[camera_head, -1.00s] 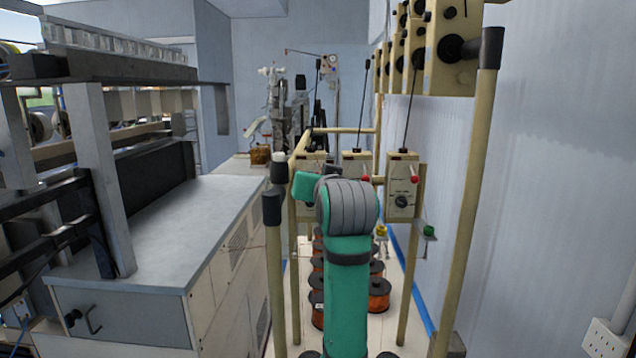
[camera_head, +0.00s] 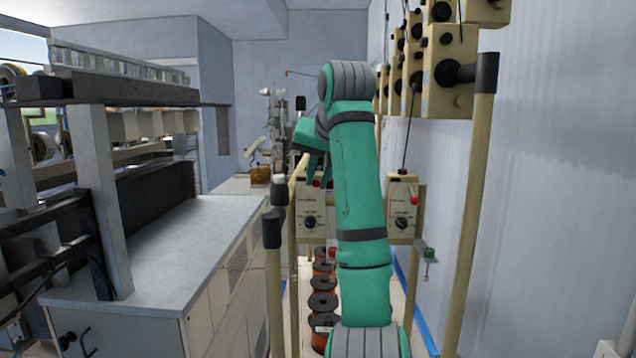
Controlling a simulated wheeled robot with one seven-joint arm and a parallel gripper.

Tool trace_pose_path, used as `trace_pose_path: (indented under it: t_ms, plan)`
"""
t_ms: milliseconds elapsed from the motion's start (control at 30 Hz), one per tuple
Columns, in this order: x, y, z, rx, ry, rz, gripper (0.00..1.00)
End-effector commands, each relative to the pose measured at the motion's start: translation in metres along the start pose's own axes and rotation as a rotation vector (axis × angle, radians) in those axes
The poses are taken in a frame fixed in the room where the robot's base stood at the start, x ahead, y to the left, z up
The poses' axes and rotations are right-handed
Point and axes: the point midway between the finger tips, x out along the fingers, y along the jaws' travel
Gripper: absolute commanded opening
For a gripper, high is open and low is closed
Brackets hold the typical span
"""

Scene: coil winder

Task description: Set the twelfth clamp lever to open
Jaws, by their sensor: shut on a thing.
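My green gripper (camera_head: 320,180) points down behind my raised arm, at the left cream tension box (camera_head: 310,208); its fingers are small and partly covered. It is shut at a small red-tipped lever (camera_head: 316,183) by the top of that box; the contact itself is too small to see clearly. The right cream box (camera_head: 403,208) has a dark dial and a red-tipped lever (camera_head: 413,200) on its side. My arm hides the middle box. No numbering is readable, so I cannot tell which lever is the twelfth, nor the held lever's setting.
Cream posts (camera_head: 465,210) stand close on the right, with more boxes (camera_head: 448,75) high up. A grey-topped bench (camera_head: 160,250) stands at left. Copper wire spools (camera_head: 322,300) stand low between the posts. A green ball knob (camera_head: 429,253) sits on a bracket at right.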

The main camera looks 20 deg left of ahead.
Motion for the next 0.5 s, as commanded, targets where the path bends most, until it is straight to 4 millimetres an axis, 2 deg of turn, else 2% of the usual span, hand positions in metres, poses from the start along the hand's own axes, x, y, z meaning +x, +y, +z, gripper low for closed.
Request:
trace_pose_path:
  t_ms: [500]
  plan:
    - [-0.0007, -0.0003, -0.0059, 0.016, -0.073, 0.015, 0.00]
